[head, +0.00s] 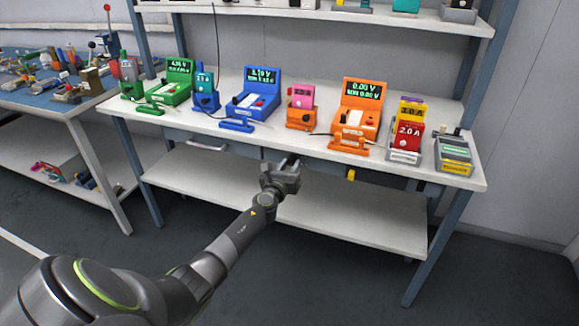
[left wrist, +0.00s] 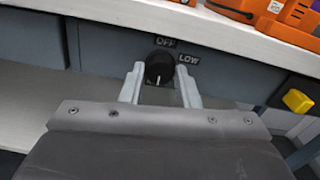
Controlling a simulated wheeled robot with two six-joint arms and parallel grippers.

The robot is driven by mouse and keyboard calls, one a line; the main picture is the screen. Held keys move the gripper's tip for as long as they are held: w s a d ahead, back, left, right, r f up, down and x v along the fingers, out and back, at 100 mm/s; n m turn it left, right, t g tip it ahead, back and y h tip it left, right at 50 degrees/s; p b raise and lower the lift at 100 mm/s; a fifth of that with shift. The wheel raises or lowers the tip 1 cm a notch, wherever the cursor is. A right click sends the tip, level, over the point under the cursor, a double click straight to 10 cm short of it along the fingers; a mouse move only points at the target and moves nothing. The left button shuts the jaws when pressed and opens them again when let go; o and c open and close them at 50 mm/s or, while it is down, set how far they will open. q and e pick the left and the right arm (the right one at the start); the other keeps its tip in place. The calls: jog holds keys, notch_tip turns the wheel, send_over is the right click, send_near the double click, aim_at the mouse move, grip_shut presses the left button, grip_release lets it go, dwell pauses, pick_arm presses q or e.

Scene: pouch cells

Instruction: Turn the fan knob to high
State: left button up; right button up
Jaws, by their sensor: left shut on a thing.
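The fan knob (left wrist: 159,67) is a round black knob on the grey front panel under the bench top. The label OFF sits just above it and LOW to its upper right; no HIGH label shows. A short white mark on the knob points down in the left wrist view. My left gripper (left wrist: 160,86) has one finger on each side of the knob and is shut on it. In the head view my left gripper (head: 289,164) is at the bench's front edge, and the knob cannot be made out there. My right gripper is not in view.
The white bench top (head: 275,140) carries several coloured testers, including an orange one (head: 359,112) and a blue one (head: 256,92). A yellow part (left wrist: 297,101) sticks out right of the knob. A lower shelf (head: 330,205) lies below, mostly clear.

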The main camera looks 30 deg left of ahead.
aim_at(291, 163)
pick_arm(q)
jog(key=shift+f, duration=0.1)
jog(key=o, duration=1)
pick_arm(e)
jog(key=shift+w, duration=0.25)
pick_arm(q)
jog(key=shift+s, duration=0.15)
jog(key=shift+s+d+p, duration=0.1)
jog(key=shift+s+p, duration=0.2)
jog(key=shift+r+p+v, duration=0.2)
jog(key=shift+p+v, duration=0.35)
jog(key=shift+v, duration=0.6)
jog(key=p+v, duration=0.2)
jog(key=v, duration=1.2)
jog(key=shift+d+f, duration=0.1)
jog(key=shift+d, duration=0.05)
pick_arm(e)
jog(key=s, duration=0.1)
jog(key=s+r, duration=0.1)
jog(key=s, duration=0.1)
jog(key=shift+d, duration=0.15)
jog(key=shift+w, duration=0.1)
